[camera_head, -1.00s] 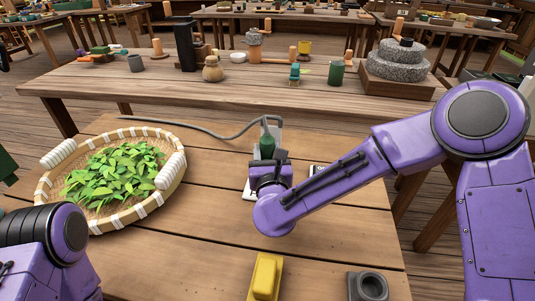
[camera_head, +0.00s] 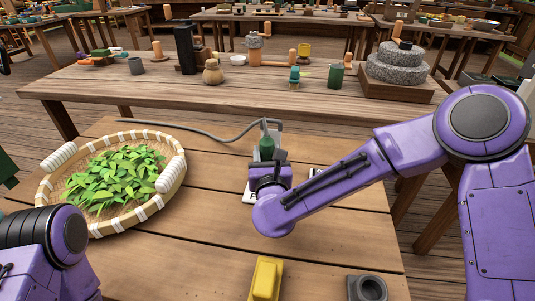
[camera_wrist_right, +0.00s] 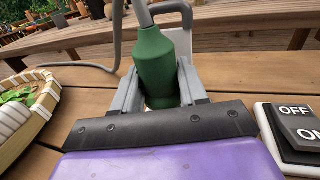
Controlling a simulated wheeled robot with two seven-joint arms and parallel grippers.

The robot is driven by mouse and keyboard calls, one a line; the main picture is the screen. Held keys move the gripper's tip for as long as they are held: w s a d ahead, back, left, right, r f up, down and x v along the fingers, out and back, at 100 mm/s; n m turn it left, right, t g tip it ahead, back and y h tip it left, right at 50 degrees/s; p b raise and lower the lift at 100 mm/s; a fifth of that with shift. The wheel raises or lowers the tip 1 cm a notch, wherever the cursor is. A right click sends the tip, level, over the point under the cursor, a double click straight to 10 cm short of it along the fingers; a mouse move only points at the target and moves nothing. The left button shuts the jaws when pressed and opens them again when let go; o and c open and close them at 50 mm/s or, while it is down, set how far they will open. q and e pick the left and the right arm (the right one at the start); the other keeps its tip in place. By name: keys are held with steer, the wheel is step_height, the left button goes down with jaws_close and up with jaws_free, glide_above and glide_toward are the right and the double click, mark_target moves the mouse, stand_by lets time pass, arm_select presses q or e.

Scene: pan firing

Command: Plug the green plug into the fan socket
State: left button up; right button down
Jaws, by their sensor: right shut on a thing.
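The green plug (camera_head: 266,147) is upright between the fingers of my right gripper (camera_head: 267,160), over the near table. In the right wrist view the green plug (camera_wrist_right: 156,66) shows large, with the two grey fingers of my right gripper (camera_wrist_right: 158,90) closed on its sides. A grey cable runs from its top to the left. A grey-white block (camera_wrist_right: 207,42) stands just behind the plug; whether it is the fan socket I cannot tell. The plug's lower end is mostly hidden by my gripper. My left arm shows at the lower left, but its gripper is out of view.
A round basket of green leaves (camera_head: 180,172) sits at the left of the table. A white ON/OFF switch (camera_wrist_right: 294,130) lies right of my right gripper.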

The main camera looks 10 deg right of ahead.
stand_by(0.4)
steer(key=shift+b, duration=0.4)
steer(key=shift+f+b, duration=1.05)
steer(key=shift+f, duration=0.05)
steer(key=c, duration=0.5)
jaws_free()
steer(key=shift+r, duration=0.1)
steer(key=shift+r, duration=0.1)
step_height(320, 180, up, 3)
steer(key=shift+f, duration=0.2)
steer(key=s+r, duration=0.1)
steer(key=r, duration=0.1)
steer(key=s+r, duration=0.2)
steer(key=s+a+r+p, duration=0.1)
steer(key=r, duration=0.1)
steer(key=shift+s, duration=0.3)
steer(key=s+r, duration=0.1)
steer(key=s, duration=0.2)
steer(key=s+a+r, duration=0.1)
steer(key=s, duration=0.2)
steer(key=s+r, duration=0.2)
steer(key=s, duration=0.1)
steer(key=shift+s+a+r, duration=0.1)
steer(key=shift+s+a, duration=0.05)
steer(key=shift+a, duration=0.25)
